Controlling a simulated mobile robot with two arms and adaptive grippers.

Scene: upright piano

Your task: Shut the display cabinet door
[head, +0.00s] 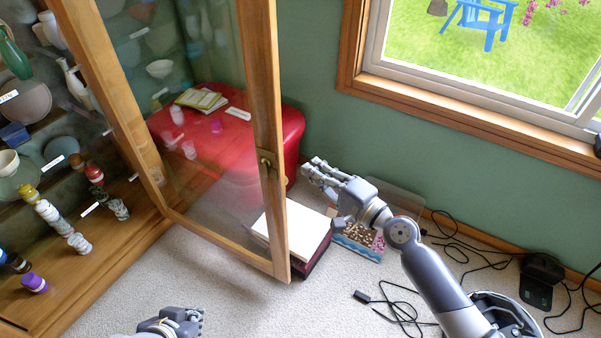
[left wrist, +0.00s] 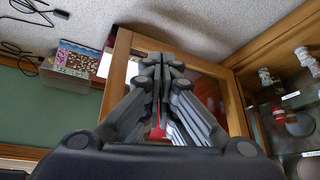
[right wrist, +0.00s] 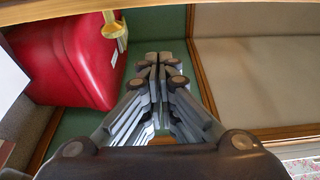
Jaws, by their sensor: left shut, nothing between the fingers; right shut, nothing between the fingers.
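The display cabinet door (head: 270,110) is a wooden frame with a glass pane, swung open away from the cabinet (head: 60,290). A brass latch (head: 265,160) sits on its free edge. My right gripper (head: 312,168) is shut and empty, just right of the door's free edge; I cannot tell whether it touches. The brass latch also shows in the right wrist view (right wrist: 114,28). My left gripper (head: 200,318) is shut and empty, low in the head view, in front of the door. In the left wrist view, the door frame (left wrist: 118,75) lies beyond its fingers.
A red ottoman (head: 292,125) stands behind the glass. A white-topped box (head: 295,228) sits on the carpet behind the door's lower corner. Black cables (head: 400,305) and a clear bin (head: 400,198) lie to the right. Shelves hold bowls and vases. Carpet is open in front of the door.

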